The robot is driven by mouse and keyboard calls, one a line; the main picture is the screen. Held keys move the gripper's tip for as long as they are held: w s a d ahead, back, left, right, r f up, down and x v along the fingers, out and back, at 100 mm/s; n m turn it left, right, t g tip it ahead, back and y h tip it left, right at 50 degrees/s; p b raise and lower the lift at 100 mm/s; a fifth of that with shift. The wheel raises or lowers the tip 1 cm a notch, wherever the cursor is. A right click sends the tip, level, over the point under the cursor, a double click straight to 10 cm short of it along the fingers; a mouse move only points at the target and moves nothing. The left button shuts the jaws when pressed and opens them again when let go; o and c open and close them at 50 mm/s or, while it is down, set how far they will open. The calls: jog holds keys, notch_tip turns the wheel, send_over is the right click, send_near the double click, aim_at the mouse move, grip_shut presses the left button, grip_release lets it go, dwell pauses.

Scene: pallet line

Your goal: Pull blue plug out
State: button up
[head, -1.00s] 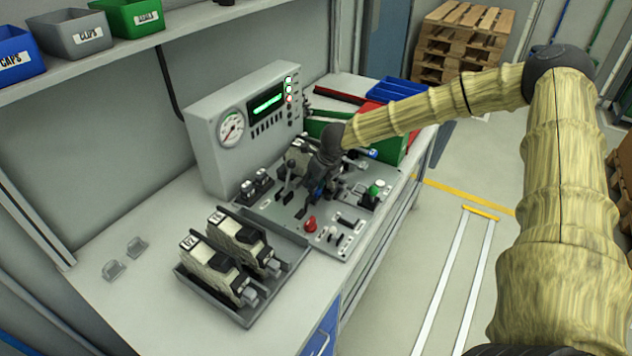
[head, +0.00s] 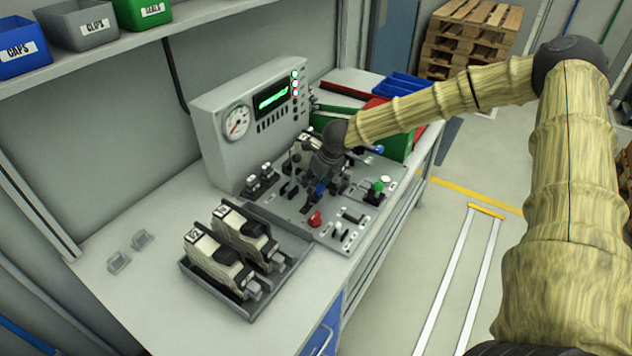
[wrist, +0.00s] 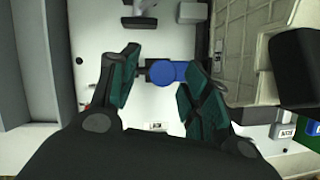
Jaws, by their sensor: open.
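The blue plug (wrist: 163,73) shows in the wrist view as a round blue piece with a dark stem on its left, between my gripper's fingers and closer to the right one. My gripper (wrist: 159,66) is open, with a dark teal-padded finger on each side of the plug. I see no firm grip. In the head view my gripper (head: 323,178) points down over the fixture panel (head: 285,207), and a bit of the blue plug (head: 320,188) shows just below it. The fingers and the plug's seat are mostly hidden there.
A beige unit (wrist: 255,50) stands close to the right finger. A red knob (head: 315,218), a green-topped button (head: 377,187) and a grey gauge box (head: 215,135) surround the work area. A tray (head: 188,272) with two similar units sits front left.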

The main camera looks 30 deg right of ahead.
jog(key=v, duration=1.1)
jog(key=shift+s+r, duration=0.25)
jog(key=shift+r, duration=0.05)
dwell(0.5)
